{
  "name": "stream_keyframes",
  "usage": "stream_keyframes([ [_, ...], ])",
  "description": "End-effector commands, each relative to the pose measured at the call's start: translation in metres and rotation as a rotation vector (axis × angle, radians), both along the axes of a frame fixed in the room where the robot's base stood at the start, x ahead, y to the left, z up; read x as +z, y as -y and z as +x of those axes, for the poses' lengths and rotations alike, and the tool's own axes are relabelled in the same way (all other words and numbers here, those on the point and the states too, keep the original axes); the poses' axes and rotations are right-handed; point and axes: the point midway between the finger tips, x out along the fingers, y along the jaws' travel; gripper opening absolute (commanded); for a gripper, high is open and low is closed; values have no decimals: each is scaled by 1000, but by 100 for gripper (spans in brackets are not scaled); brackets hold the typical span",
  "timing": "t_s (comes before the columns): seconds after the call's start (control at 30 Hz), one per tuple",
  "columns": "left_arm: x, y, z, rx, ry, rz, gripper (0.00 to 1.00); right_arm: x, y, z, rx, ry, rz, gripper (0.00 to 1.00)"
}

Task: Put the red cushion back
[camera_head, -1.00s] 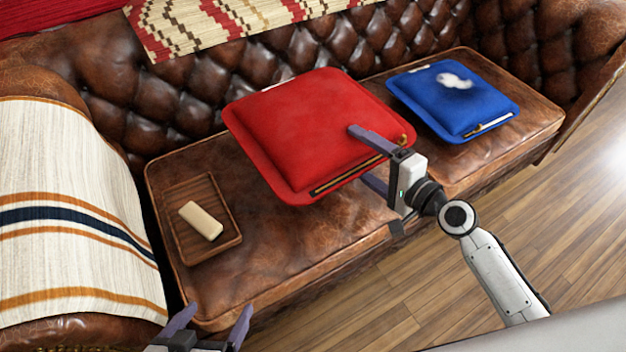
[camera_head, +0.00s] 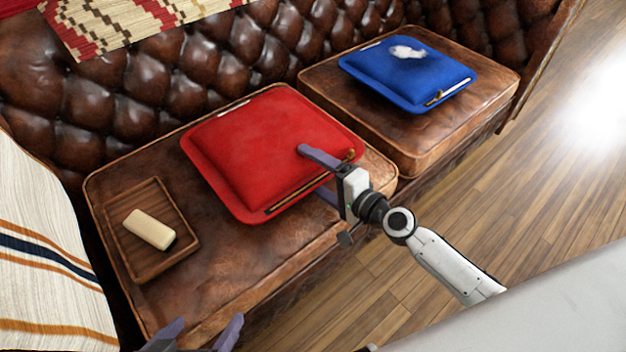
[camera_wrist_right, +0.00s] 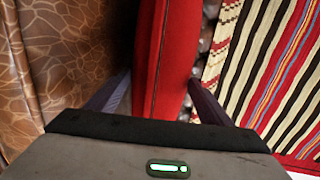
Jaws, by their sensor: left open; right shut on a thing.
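The red cushion (camera_head: 265,150) is over the left seat of the brown leather sofa, tilted a little, its zip edge toward my right arm. I cannot tell whether it touches the seat. My right gripper (camera_head: 322,172) is shut on the cushion's near right edge, one finger above and one below. In the right wrist view the cushion (camera_wrist_right: 165,60) stands between the two fingers (camera_wrist_right: 158,98). My left gripper (camera_head: 205,335) is open and empty at the bottom edge, in front of the seat, only its fingertips showing.
A wooden tray (camera_head: 186,246) with a cream block (camera_head: 149,229) lies on the left seat (camera_head: 225,290). A blue cushion (camera_head: 405,72) with a white patch lies on the right seat (camera_head: 440,125). A striped throw (camera_head: 45,260) covers the left armrest. A patterned blanket (camera_head: 130,22) hangs over the backrest.

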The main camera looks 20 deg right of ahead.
Motion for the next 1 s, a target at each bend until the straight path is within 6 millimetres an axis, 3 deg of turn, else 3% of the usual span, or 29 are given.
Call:
stream_keyframes([
  [0.47,-7,6,1,-31,-24,5,85,-8,0,2,-2,6,3,35],
  [0.5,-5,6,1,-33,-25,5,85,-10,0,0,0,1,1,79],
  [0.53,-5,6,1,-33,-25,5,85,-10,0,0,0,1,1,82],
  [1.0,-1,5,3,-26,-12,2,85,-10,3,-6,1,-6,-1,82],
])
